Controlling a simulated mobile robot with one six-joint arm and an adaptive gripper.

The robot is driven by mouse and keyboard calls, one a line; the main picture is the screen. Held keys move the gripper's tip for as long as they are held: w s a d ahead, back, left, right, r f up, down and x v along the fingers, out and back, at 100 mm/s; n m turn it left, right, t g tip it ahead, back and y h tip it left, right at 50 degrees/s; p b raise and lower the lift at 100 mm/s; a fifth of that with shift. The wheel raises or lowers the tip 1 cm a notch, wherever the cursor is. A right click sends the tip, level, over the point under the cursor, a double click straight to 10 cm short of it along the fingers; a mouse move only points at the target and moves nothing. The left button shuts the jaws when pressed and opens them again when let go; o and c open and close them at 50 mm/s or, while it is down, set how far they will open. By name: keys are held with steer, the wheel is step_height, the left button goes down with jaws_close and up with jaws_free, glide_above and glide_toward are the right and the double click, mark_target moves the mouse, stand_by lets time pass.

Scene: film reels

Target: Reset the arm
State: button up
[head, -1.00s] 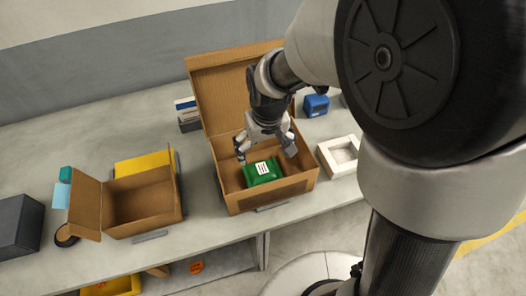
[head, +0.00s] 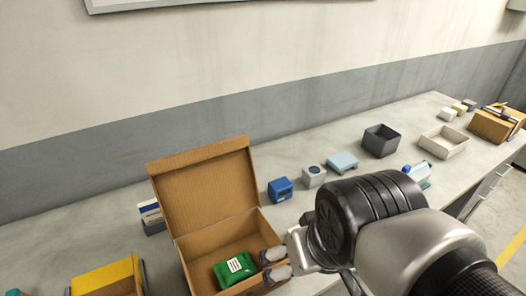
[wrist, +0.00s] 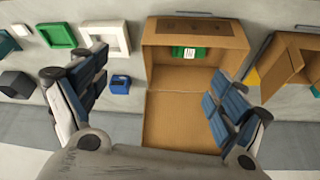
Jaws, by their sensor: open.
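My gripper (head: 274,265) is at the right edge of the open cardboard box in the head view, with its fingertips in front of the box's right side. In the wrist view my gripper (wrist: 160,95) is wide open and empty, its two fingers spread to the left and right. A green packet with a white label (head: 234,268) lies inside the cardboard box (head: 203,245), whose lid stands up at the back. The packet also shows in the wrist view (wrist: 187,55), apart from the fingers.
A blue device (head: 280,189), a grey-white box (head: 313,176), a light blue scale-like item (head: 342,162), a dark bin (head: 381,141) and a beige tray (head: 444,142) stand along the bench (head: 90,235). A smaller box with a yellow panel (head: 105,277) is at left.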

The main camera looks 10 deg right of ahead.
steer(key=shift+s+d+r, duration=0.1)
steer(key=shift+s+d, duration=0.15)
steer(key=shift+s, duration=0.4)
steer(key=shift+s+d+r, duration=0.1)
steer(key=shift+s+d, duration=0.1)
steer(key=shift+s, duration=0.4)
stand_by(0.4)
